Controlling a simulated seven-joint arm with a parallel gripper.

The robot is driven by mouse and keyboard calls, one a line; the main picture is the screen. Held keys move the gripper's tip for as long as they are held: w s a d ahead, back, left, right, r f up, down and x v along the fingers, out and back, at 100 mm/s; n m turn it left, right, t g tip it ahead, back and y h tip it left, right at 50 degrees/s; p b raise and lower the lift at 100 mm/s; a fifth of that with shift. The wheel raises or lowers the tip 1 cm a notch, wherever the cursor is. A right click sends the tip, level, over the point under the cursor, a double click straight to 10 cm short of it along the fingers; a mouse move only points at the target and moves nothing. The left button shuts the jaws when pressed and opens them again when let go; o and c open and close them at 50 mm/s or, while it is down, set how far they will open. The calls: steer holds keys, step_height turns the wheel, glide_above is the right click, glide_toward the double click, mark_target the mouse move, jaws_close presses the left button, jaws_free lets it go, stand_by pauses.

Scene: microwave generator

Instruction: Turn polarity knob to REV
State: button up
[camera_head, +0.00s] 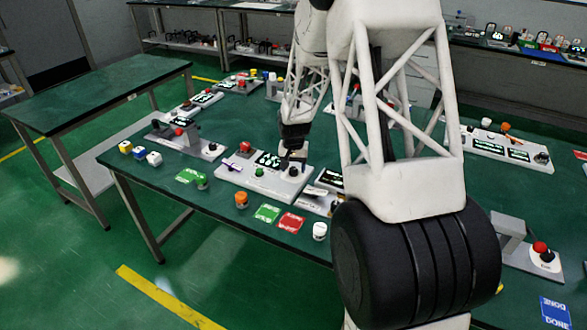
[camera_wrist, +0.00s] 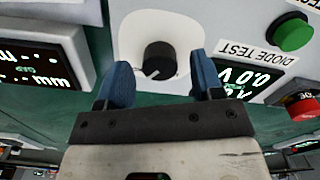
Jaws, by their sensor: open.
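A black round knob (camera_wrist: 159,57) with a pale pointer line sits on a white round plate in the wrist view. The pointer aims toward the lower left of that picture. I see no POLARITY or REV lettering. In the head view, a black knob (camera_head: 293,172) stands at the right end of a white panel (camera_head: 262,186), just below my gripper (camera_head: 295,148). In the wrist view, my gripper (camera_wrist: 160,66) is open and empty, its blue fingers at the left and right of the knob with gaps. I cannot tell how far the fingertips are above it.
On the same panel are a lit display (camera_wrist: 245,78), a green button (camera_wrist: 293,32) labelled DIODE TEST and a red button (camera_wrist: 302,106). Another lit unit (camera_wrist: 38,62) is close at left. Green (camera_head: 267,213) and red (camera_head: 290,222) cards lie in front.

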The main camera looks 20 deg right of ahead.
steer(key=shift+f, duration=0.35)
steer(key=c, duration=0.9)
steer(key=shift+n, duration=0.3)
steer(key=n, duration=0.6)
steer(key=shift+r+n, duration=0.1)
steer(key=shift+n, duration=0.2)
steer(key=n, duration=0.6)
steer(key=shift+n, duration=0.3)
